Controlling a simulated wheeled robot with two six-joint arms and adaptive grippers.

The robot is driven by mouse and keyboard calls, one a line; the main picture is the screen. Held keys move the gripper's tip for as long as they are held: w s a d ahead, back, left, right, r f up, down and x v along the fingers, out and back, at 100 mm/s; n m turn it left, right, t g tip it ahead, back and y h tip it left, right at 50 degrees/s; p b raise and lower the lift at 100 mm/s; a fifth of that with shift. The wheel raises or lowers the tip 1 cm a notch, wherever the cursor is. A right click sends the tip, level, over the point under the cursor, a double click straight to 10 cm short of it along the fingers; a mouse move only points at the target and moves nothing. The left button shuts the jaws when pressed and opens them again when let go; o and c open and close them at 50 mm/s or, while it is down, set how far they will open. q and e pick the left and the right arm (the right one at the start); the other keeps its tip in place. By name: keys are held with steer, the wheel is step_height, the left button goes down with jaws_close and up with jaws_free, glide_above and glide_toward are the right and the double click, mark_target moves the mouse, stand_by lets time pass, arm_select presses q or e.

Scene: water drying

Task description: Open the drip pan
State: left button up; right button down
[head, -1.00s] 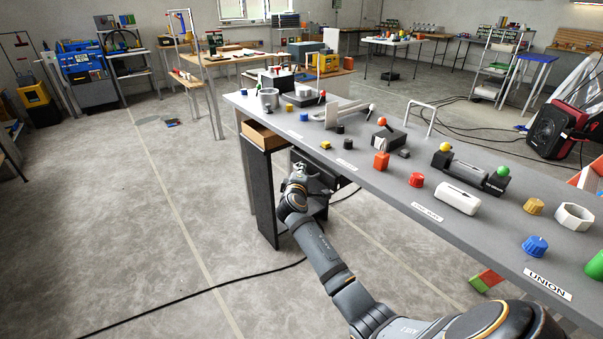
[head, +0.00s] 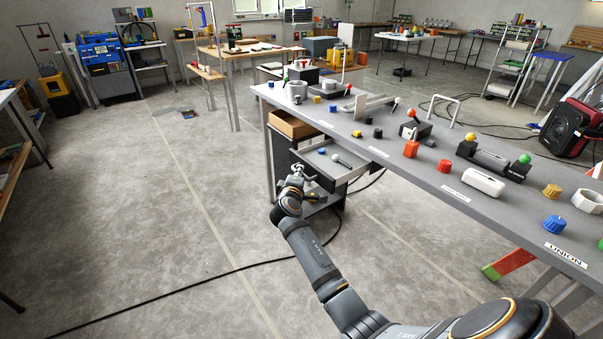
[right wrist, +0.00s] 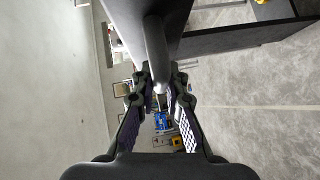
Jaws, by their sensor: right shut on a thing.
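The drip pan (head: 355,172) is a shallow grey tray under the long bench, pulled well out from beneath it. A small blue cap and a grey rod-like piece lie in it. My right gripper (head: 297,172) is at the pan's front, on the handle. In the right wrist view the round dark handle bar (right wrist: 155,50) runs between the fingers of my right gripper (right wrist: 160,85), which are shut on it. The pan's inside does not show there. My left gripper is in neither view.
The grey bench top (head: 440,178) carries knobs, valves and fittings. A wooden drawer (head: 292,126) sits under it, just left of the pan. A black cable (head: 190,285) crosses the floor. The floor to the left is open.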

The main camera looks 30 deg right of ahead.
steer(key=c, duration=1.7)
jaws_free()
steer(key=shift+o, duration=0.2)
steer(key=v, duration=0.7)
steer(key=shift+s, duration=0.2)
steer(key=shift+a+f, duration=0.1)
steer(key=shift+a, duration=0.1)
